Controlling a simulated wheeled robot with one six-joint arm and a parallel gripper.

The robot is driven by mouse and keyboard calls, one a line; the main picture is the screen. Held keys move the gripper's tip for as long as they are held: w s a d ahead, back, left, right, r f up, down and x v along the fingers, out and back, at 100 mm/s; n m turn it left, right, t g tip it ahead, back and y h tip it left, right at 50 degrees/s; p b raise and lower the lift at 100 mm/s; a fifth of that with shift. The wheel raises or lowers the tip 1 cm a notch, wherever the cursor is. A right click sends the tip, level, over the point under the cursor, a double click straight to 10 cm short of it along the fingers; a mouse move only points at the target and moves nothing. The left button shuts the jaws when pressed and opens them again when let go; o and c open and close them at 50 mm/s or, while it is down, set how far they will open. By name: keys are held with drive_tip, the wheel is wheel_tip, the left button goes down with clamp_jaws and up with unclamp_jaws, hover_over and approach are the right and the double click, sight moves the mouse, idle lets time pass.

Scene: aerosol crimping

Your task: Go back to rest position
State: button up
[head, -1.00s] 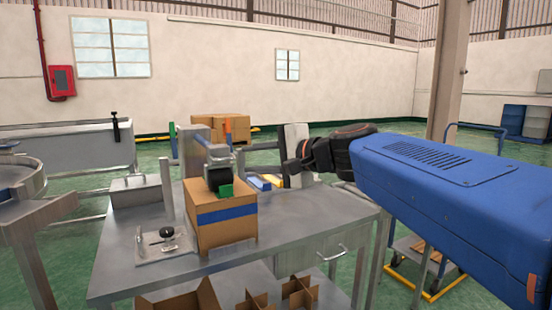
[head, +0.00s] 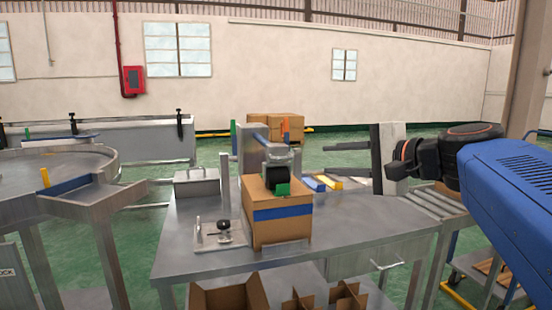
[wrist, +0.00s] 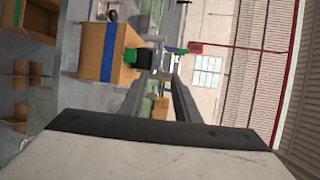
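My gripper (head: 326,163) is at the right of the head view, above the right part of the grey metal table (head: 350,243). Its two grey fingers point left and are apart, with nothing visible between them. In the wrist view the fingers (wrist: 163,78) are also apart and empty. A cardboard carton (head: 280,231) with a blue band stands on the table, left of my gripper and clear of it. It also shows in the wrist view (wrist: 94,40). A dark round part with a green block (head: 283,189) shows at the carton's top.
A grey machine column (head: 252,145) rises behind the carton. A fixture plate (head: 219,236) with a black knob lies left of it. Blue and yellow pieces (head: 330,183) lie behind. A roller conveyor (head: 432,203) is at right, a round table (head: 60,160) at far left. Open cartons (head: 229,294) sit below.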

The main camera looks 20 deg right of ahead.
drive_tip(key=s+a+f+n+g, duration=0.2)
drive_tip(key=f, duration=0.4)
drive_tip(key=s+a+f+n+g, duration=0.1)
drive_tip(key=a+f+n+g, duration=0.1)
drive_tip(key=f, duration=0.3)
drive_tip(key=s+d+f+n+g+h, duration=0.1)
drive_tip(key=s+f+n, duration=0.4)
drive_tip(key=f, duration=0.6)
drive_tip(key=s+d+f+n+g+h, duration=0.2)
drive_tip(key=s+f+n+g+h, duration=0.2)
drive_tip(key=f, duration=0.7)
drive_tip(key=s+n+h, duration=0.1)
drive_tip(key=s, duration=0.1)
drive_tip(key=shift+s+d+g, duration=0.15)
drive_tip(key=shift+s+g, duration=0.15)
drive_tip(key=shift+s, duration=0.05)
drive_tip(key=shift+r, duration=0.1)
